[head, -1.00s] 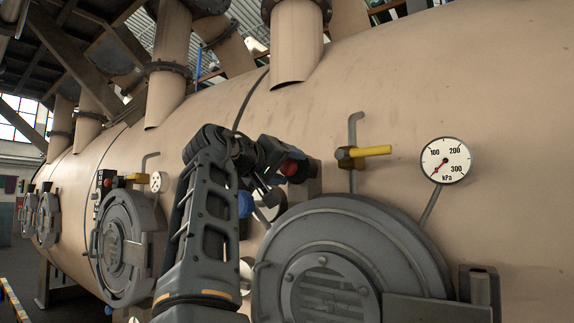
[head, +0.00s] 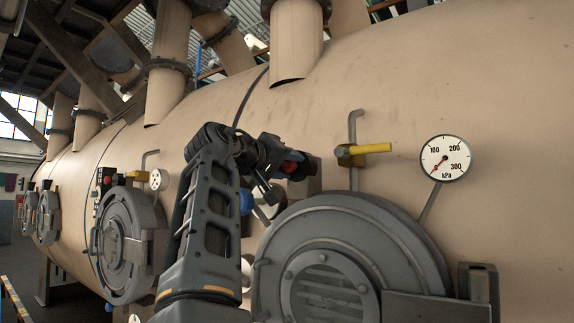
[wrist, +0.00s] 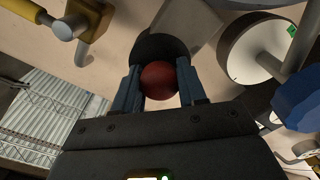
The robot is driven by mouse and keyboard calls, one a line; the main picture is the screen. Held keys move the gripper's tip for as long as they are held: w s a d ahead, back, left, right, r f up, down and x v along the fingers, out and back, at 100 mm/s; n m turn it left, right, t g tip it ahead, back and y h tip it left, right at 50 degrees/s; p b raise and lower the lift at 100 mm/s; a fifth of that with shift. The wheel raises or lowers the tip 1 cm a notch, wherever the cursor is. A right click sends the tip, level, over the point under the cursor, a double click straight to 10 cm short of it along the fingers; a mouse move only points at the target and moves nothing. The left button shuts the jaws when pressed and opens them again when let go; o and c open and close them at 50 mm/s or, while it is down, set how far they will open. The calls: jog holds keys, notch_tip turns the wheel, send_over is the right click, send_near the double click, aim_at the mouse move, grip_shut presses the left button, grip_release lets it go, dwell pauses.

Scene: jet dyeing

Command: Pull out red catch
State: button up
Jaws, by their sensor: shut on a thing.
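The red catch (wrist: 159,80) is a round red knob, seen in the wrist view between the two fingers of my gripper (wrist: 160,88). A dark round part lies right behind it, against the beige vessel. The fingers are shut on the catch, one on each side. In the head view the red catch (head: 289,167) shows at the end of my arm, just left of a grey block above the large round hatch. My gripper (head: 280,178) is partly hidden there by my own wrist, so its fingertips are hard to make out.
A yellow-handled valve (head: 365,149) sits on a pipe to the right of the catch. A pressure gauge (head: 446,158) is further right. The large grey hatch (head: 345,215) bulges out below. A blue knob (head: 246,202) is at the lower left of the gripper.

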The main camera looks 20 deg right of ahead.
jog(key=shift+a, duration=0.1)
grip_shut()
jog(key=v, duration=0.2)
jog(key=shift+s+a, duration=0.2)
jog(key=shift+a, duration=0.05)
jog(key=o, duration=0.8)
grip_release()
jog(key=shift+o, duration=0.7)
jog(key=shift+a, duration=0.15)
jog(key=o, duration=0.3)
jog(key=b+v, duration=0.1)
jog(key=v, duration=0.6)
jog(key=shift+s+a, duration=0.2)
jog(key=shift+s, duration=0.05)
